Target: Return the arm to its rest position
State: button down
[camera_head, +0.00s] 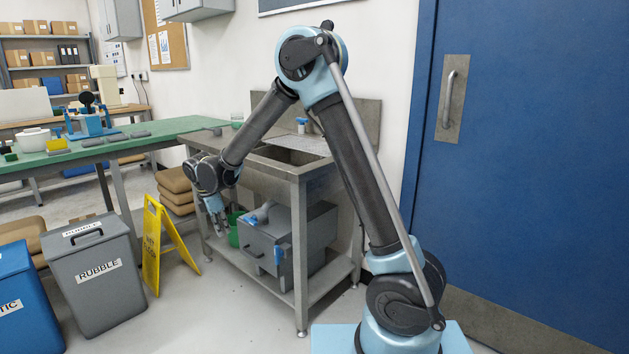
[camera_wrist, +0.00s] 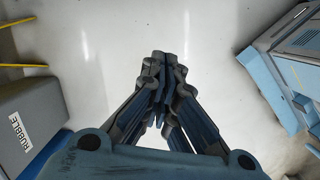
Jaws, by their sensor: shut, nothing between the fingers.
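My arm rises from its light blue base, bends at a high elbow and reaches down to the left. My gripper (camera_head: 217,206) hangs at its end, pointing down in front of the steel sink bench (camera_head: 302,172). In the wrist view my gripper (camera_wrist: 162,92) has its fingers together, with nothing between them. Bare pale floor (camera_wrist: 120,30) lies beyond the fingertips. Nothing touches the gripper in either view.
A grey RUBBLE bin (camera_head: 95,285), a yellow wet floor sign (camera_head: 152,250) and a blue bin (camera_head: 25,300) stand left. A grey box (camera_head: 262,243) sits on the bench's lower shelf. A blue door (camera_head: 530,150) is right. A green-topped table (camera_head: 100,152) runs behind.

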jog(key=s+d+r+m, duration=0.1)
jog(key=d+r+m, duration=0.3)
jog(key=d, duration=0.7)
jog(key=s+d+r+m, duration=0.1)
jog(key=d+r+m, duration=0.25)
jog(key=d, duration=0.65)
jog(key=s+d+r+m, duration=0.1)
jog(key=d+r+m, duration=0.35)
jog(key=d, duration=0.65)
jog(key=s+d+m+y, duration=0.1)
jog(key=s+d+m, duration=0.5)
jog(key=s+d, duration=0.55)
jog(key=s+d+f+m, duration=0.6)
jog(key=s+d+f, duration=0.1)
jog(key=s+d, duration=0.1)
jog(key=shift+s+m+y, duration=0.3)
jog(key=shift+s, duration=0.35)
jog(key=shift+a+f, duration=0.1)
jog(key=shift+w+f, duration=0.2)
jog(key=shift+w, duration=0.2)
